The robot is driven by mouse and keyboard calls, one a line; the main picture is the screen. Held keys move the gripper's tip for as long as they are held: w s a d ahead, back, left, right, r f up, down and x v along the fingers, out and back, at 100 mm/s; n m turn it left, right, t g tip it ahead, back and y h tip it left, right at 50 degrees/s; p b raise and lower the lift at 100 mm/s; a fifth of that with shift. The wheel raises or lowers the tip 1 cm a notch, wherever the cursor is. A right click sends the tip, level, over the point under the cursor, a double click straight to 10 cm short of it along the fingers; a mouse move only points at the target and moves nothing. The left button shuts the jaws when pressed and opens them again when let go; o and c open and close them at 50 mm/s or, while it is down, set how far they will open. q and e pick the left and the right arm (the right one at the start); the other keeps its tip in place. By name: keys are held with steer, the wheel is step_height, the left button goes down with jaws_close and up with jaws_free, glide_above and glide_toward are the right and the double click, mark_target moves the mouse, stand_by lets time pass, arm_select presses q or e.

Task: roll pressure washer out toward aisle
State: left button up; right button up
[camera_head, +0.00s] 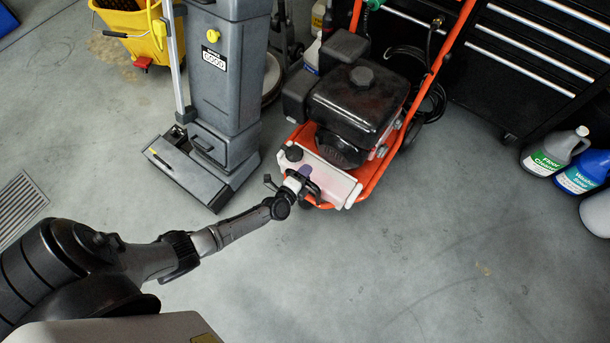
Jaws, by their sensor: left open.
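The pressure washer (358,98) stands on the floor at top centre, with an orange frame, a black engine and a pale front panel (335,183). Its orange handle rises toward the top right. My left arm comes in from the lower left. My left gripper (302,187) is open at the washer's front, by the left part of the pale panel. The fingers overlap the panel in the picture, and I cannot tell whether they touch it. My right gripper is not in view.
A grey floor-cleaning machine (228,85) stands close at the washer's left, with a yellow mop bucket (133,30) behind. A black drawer cabinet (530,50) is at upper right. Cleaner jugs (553,152) stand at the right edge. The floor (400,260) in front is clear.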

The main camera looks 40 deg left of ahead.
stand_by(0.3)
arm_select(q)
jaws_close()
stand_by(0.3)
